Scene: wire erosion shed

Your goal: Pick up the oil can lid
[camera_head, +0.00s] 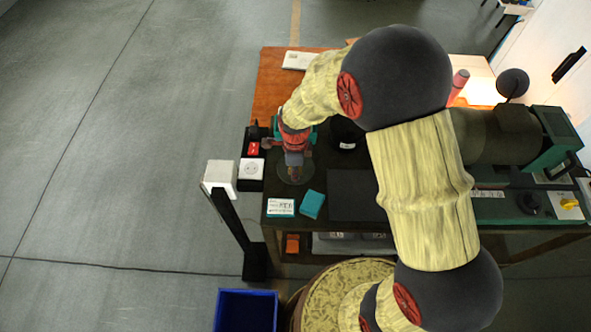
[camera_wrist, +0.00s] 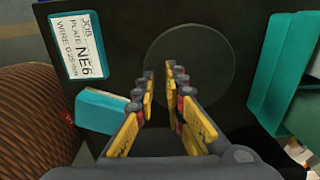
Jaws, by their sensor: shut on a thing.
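My gripper (camera_head: 294,172) points down at the left part of the dark bench top (camera_head: 350,195). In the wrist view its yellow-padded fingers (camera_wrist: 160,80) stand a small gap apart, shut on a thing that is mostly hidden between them. A dark, see-through round disc (camera_wrist: 205,65), which looks like the oil can lid, lies at the fingertips. In the head view this disc (camera_head: 283,178) shows faintly around the fingertips. I cannot tell whether it rests on the bench top or is just above it.
A white job card (camera_head: 281,207) and a teal block (camera_head: 312,206) lie close in front. A white socket box (camera_head: 250,168) is at the left edge, beside a white-topped post (camera_head: 220,175). A teal object (camera_wrist: 285,75) stands right in the wrist view. A blue bin (camera_head: 246,311) is below.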

